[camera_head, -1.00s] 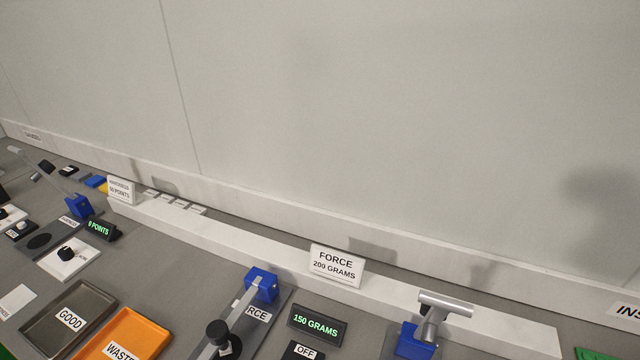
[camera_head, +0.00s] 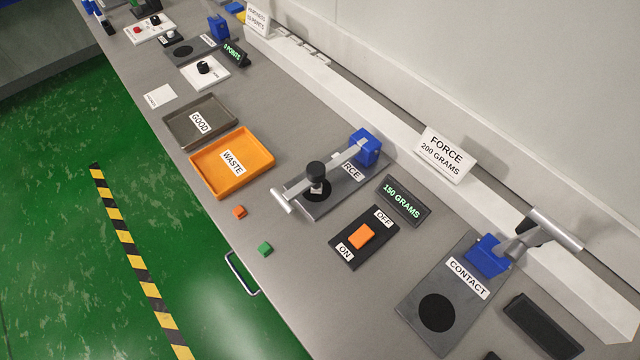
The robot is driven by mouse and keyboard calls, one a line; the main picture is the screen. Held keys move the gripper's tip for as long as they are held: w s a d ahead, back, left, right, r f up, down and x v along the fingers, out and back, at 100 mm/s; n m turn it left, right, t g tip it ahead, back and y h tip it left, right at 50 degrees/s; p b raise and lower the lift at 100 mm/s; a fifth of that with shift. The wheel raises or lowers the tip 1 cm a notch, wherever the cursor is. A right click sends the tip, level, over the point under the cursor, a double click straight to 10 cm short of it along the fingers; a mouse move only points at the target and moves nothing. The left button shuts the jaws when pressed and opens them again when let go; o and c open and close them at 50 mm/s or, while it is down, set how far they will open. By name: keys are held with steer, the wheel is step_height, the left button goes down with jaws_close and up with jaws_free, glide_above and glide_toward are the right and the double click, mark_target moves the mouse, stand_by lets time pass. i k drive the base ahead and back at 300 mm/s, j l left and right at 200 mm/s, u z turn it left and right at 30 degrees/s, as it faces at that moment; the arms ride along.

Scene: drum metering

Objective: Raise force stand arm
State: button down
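The force stand (camera_head: 335,195) is a grey plate with a blue hinge block (camera_head: 366,147) at its back, on the bench in the middle of the head view. Its silver arm (camera_head: 337,162) lies low over the plate, with a black knob-like weight (camera_head: 316,173) on it and a silver cross handle (camera_head: 282,201) at the front end. A black disc shows on the plate under the weight. The stand's display (camera_head: 403,200) reads 150 GRAMS. My gripper is not in the view.
A sign (camera_head: 444,153) reads FORCE 200 GRAMS. An orange rocker switch (camera_head: 362,236) is in front of the display. The contact stand (camera_head: 449,290) at right has its arm raised. Waste tray (camera_head: 232,162) and good tray (camera_head: 200,121) lie left; small orange (camera_head: 239,212) and green (camera_head: 265,249) blocks lie near the bench edge.

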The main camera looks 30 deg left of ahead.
mark_target(317, 171)
steer(key=j+u, duration=0.2)
steer(key=u, duration=0.15)
steer(key=k+j+u, duration=0.1)
steer(key=u, duration=0.25)
steer(key=j+u, duration=0.3)
